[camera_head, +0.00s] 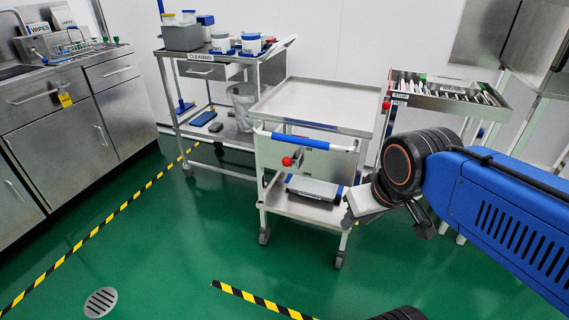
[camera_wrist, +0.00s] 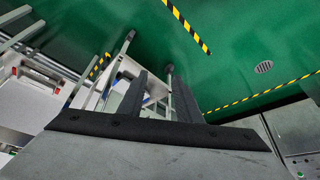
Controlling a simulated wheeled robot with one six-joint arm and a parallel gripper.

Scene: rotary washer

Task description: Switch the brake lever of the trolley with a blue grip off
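The trolley (camera_head: 310,104) with the blue grip (camera_head: 300,141) stands in the middle of the head view. Its brake lever (camera_head: 296,159) is on the front panel below the grip. The lever's red knob (camera_head: 287,161) lies to the left of its grey mount. My gripper (camera_head: 360,207) is in front of the trolley's right side, lower than the lever and to its right, partly hidden by my wrist. In the wrist view, two dark fingers (camera_wrist: 160,98) stand apart with nothing held between them. Parts of the trolley show behind them, but I cannot make out the lever there.
A cleaning trolley (camera_head: 227,68) with tubs stands behind on the left. Another cart (camera_head: 440,102) with a tray of tools stands behind on the right. Steel cabinets (camera_head: 66,122) line the left wall. The green floor in front is clear, with striped tape (camera_head: 262,302) and a drain (camera_head: 101,302).

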